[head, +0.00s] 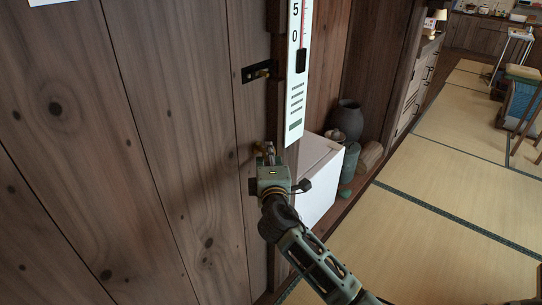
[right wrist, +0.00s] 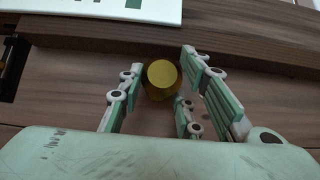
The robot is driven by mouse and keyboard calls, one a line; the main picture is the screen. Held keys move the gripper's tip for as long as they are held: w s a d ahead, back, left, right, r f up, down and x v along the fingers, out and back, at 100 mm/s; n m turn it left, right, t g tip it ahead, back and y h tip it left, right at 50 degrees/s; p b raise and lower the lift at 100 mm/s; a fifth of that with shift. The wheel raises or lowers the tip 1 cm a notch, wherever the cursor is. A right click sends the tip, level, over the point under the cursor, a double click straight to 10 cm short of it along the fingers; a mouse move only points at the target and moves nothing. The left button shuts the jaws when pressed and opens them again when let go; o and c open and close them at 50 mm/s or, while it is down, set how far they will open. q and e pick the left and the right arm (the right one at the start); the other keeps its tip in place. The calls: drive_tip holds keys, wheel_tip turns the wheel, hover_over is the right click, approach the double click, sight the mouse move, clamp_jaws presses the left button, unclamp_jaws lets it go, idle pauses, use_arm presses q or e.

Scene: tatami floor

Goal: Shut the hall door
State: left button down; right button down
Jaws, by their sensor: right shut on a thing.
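The hall door (head: 170,150) is a large face of brown knotty planks filling the left of the head view. A dark metal latch plate (head: 258,71) sits high near its right edge. My right gripper (head: 266,152) is at that edge, below the latch. In the right wrist view its green fingers (right wrist: 163,92) are closed around a round brass knob (right wrist: 162,76), which shows between them. The gripper hides most of the knob in the head view. I cannot tell whether a gap remains between door and frame. My left gripper is not in view.
A white thermometer board (head: 295,75) hangs just right of the latch. A white box (head: 318,180), a dark vase (head: 347,120) and a green canister (head: 349,163) stand beyond the edge. Open tatami floor (head: 440,215) lies to the right, with a blue-sided stool (head: 520,100) farther back.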

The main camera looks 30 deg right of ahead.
drive_tip(key=shift+s+d+f, duration=0.1)
drive_tip(key=shift+d+f, duration=0.05)
drive_tip(key=shift+d, duration=0.05)
drive_tip(key=c, duration=1.7)
unclamp_jaws()
drive_tip(key=o, duration=0.3)
drive_tip(key=shift+s+d+r, duration=0.2)
drive_tip(key=shift+s+r, duration=0.1)
drive_tip(key=shift+s, duration=0.3)
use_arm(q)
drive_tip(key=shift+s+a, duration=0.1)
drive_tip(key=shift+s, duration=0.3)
use_arm(e)
drive_tip(key=shift+o, duration=0.2)
drive_tip(key=v, duration=1.2)
drive_tip(key=shift+w+f, duration=0.15)
